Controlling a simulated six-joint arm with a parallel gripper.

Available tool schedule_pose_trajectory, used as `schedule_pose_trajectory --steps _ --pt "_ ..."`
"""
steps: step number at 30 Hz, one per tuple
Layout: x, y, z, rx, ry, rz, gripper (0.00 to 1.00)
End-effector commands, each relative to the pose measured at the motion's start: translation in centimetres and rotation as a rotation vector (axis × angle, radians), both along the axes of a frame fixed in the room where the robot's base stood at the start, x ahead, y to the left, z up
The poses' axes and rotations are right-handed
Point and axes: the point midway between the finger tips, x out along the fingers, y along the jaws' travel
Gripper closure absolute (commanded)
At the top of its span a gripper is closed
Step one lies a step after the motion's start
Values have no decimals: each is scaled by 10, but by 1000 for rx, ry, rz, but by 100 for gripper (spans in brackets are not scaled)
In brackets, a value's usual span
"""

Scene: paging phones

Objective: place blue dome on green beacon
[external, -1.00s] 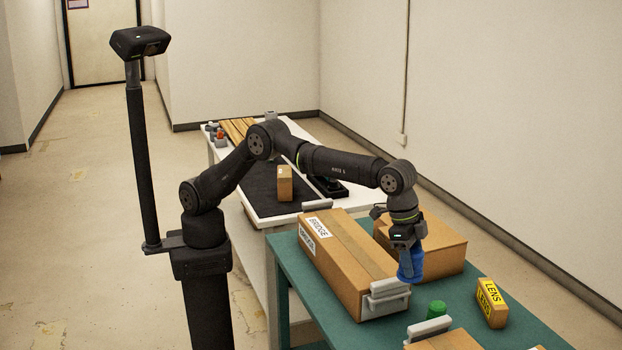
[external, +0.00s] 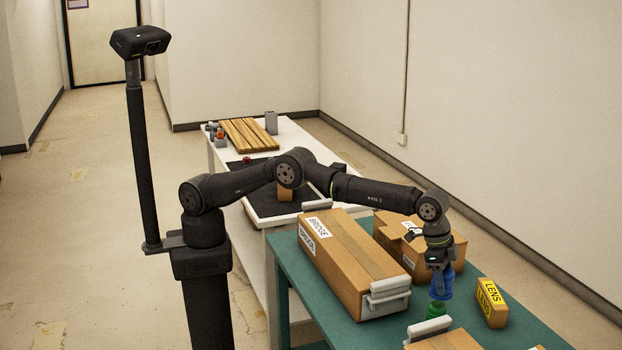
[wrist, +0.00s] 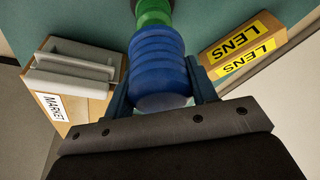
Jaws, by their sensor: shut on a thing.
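My gripper (external: 441,268) is shut on the blue dome (external: 442,284), a ribbed blue piece that it holds upright. In the wrist view the blue dome (wrist: 158,62) sits between the two fingers. The green beacon (external: 435,311) stands on the teal table directly below the dome. In the wrist view the green beacon (wrist: 152,12) shows just beyond the dome's far end, in line with it. The dome hides part of the beacon, and I cannot tell whether the two touch.
A long box marked BRIDGE (external: 345,257) lies left of the gripper. A box marked LENS (external: 491,303) stands close on the right. A box marked MARKET (wrist: 72,95) with grey handles is near on the left in the wrist view. Another open-looking carton (external: 400,240) is behind.

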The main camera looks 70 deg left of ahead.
Motion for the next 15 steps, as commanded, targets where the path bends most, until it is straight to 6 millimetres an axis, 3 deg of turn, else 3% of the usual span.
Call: schedule_pose_trajectory --steps 6,15 --pt "-1 1 -31 2 1 0 72" --pt "0 0 -34 0 0 0 72"
